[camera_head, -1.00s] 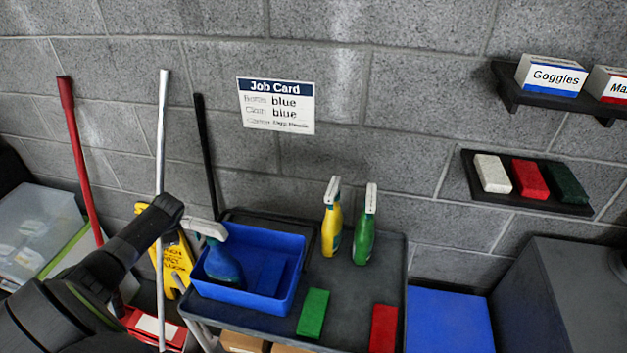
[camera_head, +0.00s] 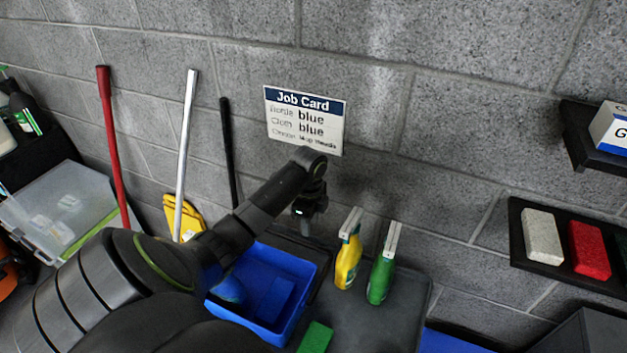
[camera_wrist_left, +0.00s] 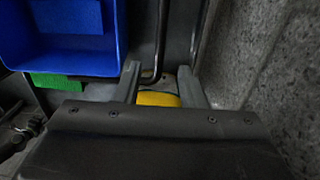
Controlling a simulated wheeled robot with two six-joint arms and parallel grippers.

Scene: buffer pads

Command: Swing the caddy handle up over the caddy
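The blue caddy (camera_head: 302,312) sits on the dark cart top, partly hidden by my left arm, with a blue bottle (camera_head: 230,290) inside. In the left wrist view the caddy (camera_wrist_left: 75,45) is at upper left. A thin dark bent bar, which looks like the caddy handle (camera_wrist_left: 161,40), runs down beside the caddy, its bend near my left fingers. My right gripper is not in view.
A yellow bottle (camera_head: 348,255) and a green bottle (camera_head: 382,270) stand right of the caddy, close to my left gripper. A green block (camera_head: 315,338) lies in front. The grey wall with the job card (camera_head: 305,118) is close behind.

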